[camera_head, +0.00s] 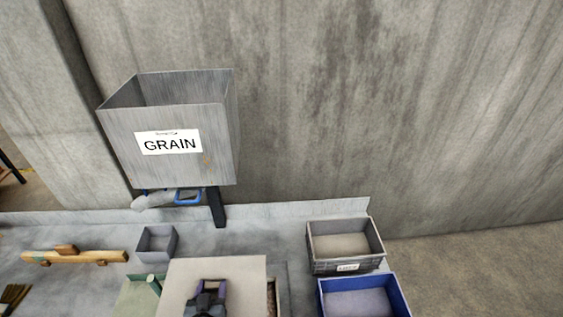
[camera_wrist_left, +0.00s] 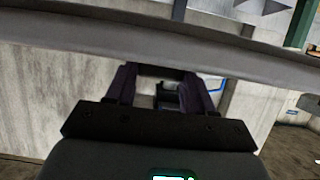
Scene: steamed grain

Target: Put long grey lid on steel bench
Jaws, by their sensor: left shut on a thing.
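The long grey lid (camera_head: 230,270) is a flat, pale grey-beige panel at the bottom middle of the head view. My left gripper (camera_head: 207,292) is shut on it, seen over the lid's lower part. In the left wrist view the lid (camera_wrist_left: 100,34) crosses the upper picture as a broad, slightly tilted band, with my left gripper's fingers (camera_wrist_left: 160,82) against its lower edge. The steel bench (camera_head: 272,236) is the grey surface running along the wall. The lid hides part of the bench and part of a container with brownish contents (camera_head: 271,298). My right gripper is not in view.
A grey labelled crate (camera_head: 345,262) and a blue crate (camera_head: 360,282) are at the right. A small grey bin (camera_head: 157,244) and a wooden tool (camera_head: 75,257) are at the left.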

